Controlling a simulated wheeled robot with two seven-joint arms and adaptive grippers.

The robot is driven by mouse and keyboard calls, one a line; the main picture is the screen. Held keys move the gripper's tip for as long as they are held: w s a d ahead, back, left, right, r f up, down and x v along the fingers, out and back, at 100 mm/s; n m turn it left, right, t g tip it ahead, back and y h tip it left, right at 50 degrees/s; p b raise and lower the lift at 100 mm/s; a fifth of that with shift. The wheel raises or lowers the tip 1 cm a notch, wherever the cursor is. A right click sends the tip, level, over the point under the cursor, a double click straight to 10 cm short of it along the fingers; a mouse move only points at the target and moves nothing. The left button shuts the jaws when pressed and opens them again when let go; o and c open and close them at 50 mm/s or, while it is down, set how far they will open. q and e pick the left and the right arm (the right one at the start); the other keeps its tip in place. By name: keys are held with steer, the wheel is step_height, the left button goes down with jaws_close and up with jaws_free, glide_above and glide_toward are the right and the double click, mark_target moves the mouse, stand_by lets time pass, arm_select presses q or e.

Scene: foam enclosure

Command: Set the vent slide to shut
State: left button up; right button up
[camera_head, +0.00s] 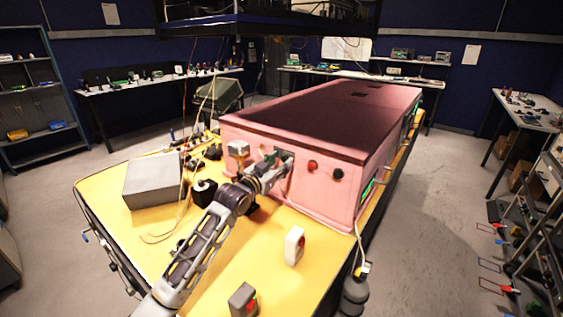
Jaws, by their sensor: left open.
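The pink foam enclosure (330,194) stands on a yellow table with its dark reddish lid on top. A small dark fitting (288,154) on its front face, left of a red knob, looks like the vent slide, but my gripper partly covers it and its setting cannot be read. My left gripper (279,162) is open with its fingertips at this fitting. Whether they touch it is too small to tell. My right gripper is out of view.
A red knob (312,165) and a black knob (337,174) sit right of the fitting. A grey box (152,182), loose cables and a black cylinder (204,192) lie left of my arm. A white device with a red button (294,246) and a grey switch box (243,300) stand in front.

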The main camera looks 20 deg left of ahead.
arm_select(q)
steer(key=shift+w+d, duration=0.15)
steer(key=shift+w, duration=0.6)
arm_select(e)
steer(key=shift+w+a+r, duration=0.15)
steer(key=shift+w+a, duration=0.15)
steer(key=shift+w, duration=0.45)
arm_select(q)
steer(key=c, duration=0.7)
steer(key=shift+c, duration=1)
jaws_close()
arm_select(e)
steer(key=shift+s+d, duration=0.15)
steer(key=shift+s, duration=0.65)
